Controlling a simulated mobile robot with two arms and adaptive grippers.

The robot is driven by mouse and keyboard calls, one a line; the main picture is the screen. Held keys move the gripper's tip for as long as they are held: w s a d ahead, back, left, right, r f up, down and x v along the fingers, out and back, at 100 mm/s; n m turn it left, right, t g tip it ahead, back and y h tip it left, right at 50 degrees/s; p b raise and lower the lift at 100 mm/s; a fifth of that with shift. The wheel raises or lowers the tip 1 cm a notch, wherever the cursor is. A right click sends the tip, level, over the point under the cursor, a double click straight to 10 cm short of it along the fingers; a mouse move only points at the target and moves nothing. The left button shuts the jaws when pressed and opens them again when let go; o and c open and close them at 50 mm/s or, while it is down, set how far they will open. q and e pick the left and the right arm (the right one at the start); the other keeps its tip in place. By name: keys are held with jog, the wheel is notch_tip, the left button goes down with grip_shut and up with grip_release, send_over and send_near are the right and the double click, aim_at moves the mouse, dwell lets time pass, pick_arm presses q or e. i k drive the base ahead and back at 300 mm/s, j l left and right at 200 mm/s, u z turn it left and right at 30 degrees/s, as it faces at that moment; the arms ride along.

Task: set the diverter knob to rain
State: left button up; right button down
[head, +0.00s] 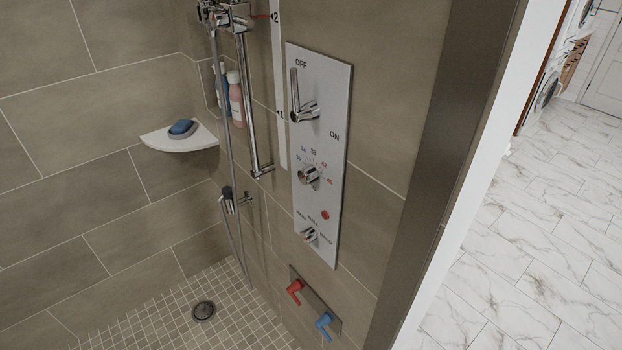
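The diverter knob (309,235) is a small chrome knob at the bottom of the tall pale control panel (331,165) on the tiled shower wall. Small labels are printed in an arc above it; the left one seems to read RAIN and the right one HAND. Its exact setting is too small to tell. Above it on the panel are a chrome temperature knob (308,175) with numbers and a chrome lever (302,105) between OFF and ON, pointing up toward OFF. Neither of my grippers is in view.
Below the panel, a plate carries a red handle (294,291) and a blue handle (324,323). A chrome rail (249,100) with hose stands left of the panel. A corner shelf (182,142) holds a blue soap (181,127). The wall edge (425,170) is at right, with open marble floor (540,230) beyond.

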aim_at(308, 235)
jog(key=i+j+z, duration=0.45)
jog(key=j+z, duration=0.15)
jog(key=i+j+z, duration=0.25)
jog(key=j+z, duration=0.3)
jog(key=j, duration=0.2)
